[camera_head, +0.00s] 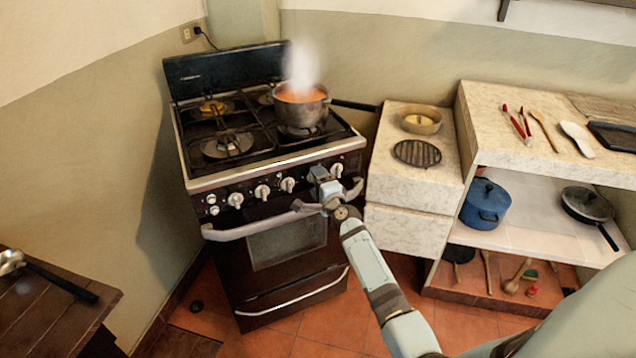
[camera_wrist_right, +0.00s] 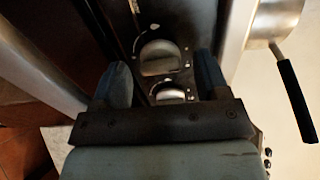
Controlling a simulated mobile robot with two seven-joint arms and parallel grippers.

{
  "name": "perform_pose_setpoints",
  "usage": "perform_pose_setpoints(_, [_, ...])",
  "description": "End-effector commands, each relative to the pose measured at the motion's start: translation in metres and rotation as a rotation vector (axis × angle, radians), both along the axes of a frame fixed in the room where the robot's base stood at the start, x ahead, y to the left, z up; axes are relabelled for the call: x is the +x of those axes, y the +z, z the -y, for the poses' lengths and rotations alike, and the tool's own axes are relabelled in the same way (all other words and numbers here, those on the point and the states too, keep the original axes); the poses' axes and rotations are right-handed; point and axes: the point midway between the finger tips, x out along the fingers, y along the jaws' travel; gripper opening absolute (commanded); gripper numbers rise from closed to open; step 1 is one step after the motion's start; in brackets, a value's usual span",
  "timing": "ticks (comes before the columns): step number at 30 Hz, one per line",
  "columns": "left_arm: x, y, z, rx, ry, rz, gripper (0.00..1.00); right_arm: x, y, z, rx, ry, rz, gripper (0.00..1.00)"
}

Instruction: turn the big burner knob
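The stove (camera_head: 265,160) has a row of pale knobs along its front panel, including a left knob (camera_head: 236,200), a middle knob (camera_head: 262,192) and another knob (camera_head: 288,185). I cannot tell which one is the big burner knob. My right gripper (camera_head: 322,182) is at the right part of the panel, partly hiding it. In the right wrist view, my right gripper (camera_wrist_right: 163,72) is open, with fingers apart. A round knob (camera_wrist_right: 160,58) shows between them, and a second knob (camera_wrist_right: 170,95) is nearer the palm, partly hidden. Contact cannot be told. My left gripper is out of view.
The oven handle (camera_head: 240,232) runs below the knobs, close to my right arm. A stone counter (camera_head: 380,180) adjoins on the right. A wooden table (camera_head: 50,300) is at lower left.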

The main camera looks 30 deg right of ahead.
Motion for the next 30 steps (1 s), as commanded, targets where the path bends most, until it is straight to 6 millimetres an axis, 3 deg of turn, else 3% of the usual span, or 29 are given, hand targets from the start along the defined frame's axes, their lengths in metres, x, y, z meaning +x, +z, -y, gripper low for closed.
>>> perform_pose_setpoints(7, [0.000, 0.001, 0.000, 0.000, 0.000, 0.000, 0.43, -0.001, 0.000, 0.000, -0.001, 0.000, 0.000, 0.68])
perform_pose_setpoints(11, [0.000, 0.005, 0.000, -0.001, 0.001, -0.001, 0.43, -0.013, 0.001, -0.002, -0.002, 0.000, -0.001, 0.68])
perform_pose_setpoints(24, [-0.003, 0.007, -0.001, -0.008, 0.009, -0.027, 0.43, -0.106, 0.000, -0.016, -0.001, 0.001, -0.002, 0.68])
perform_pose_setpoints(30, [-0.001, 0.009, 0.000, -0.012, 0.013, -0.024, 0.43, -0.131, 0.000, -0.020, -0.001, 0.000, -0.001, 0.68])
